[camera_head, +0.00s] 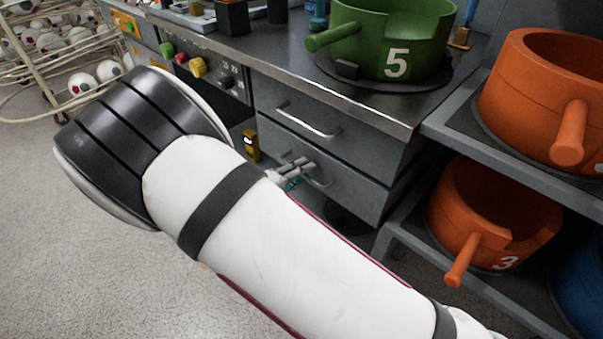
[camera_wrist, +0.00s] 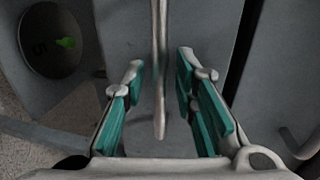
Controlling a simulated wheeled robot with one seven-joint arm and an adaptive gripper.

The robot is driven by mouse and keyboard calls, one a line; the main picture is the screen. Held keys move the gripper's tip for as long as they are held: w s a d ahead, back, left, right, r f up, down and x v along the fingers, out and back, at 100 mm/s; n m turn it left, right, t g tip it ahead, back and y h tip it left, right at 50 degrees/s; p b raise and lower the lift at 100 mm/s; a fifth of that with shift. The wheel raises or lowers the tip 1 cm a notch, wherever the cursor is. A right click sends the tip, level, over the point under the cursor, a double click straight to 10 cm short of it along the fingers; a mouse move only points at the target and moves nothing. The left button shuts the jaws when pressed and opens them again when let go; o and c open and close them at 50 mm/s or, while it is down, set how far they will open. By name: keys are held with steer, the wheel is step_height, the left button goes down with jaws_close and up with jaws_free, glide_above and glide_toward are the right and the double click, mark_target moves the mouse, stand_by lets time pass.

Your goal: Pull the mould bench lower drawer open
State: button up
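The mould bench's lower drawer (camera_head: 358,196) is a grey front below the upper drawer (camera_head: 370,148), and it looks closed. Its bar handle (camera_head: 321,182) is partly hidden by my gripper (camera_head: 292,172) in the head view. In the wrist view, the handle (camera_wrist: 159,65) runs upright between the two teal-padded fingers of my gripper (camera_wrist: 161,78). The fingers are apart, one on each side of the bar, with a visible gap on both sides. My gripper is open and not clamped on the handle.
The upper drawer's handle (camera_head: 308,122) is just above. A green mould numbered 5 (camera_head: 385,40) stands on the bench top. Orange moulds (camera_head: 545,95) (camera_head: 490,215) sit on the rack at right. A wire rack of balls (camera_head: 50,42) is at far left. Floor in front is clear.

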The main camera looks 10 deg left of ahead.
jaws_close()
steer(key=shift+a, duration=0.1)
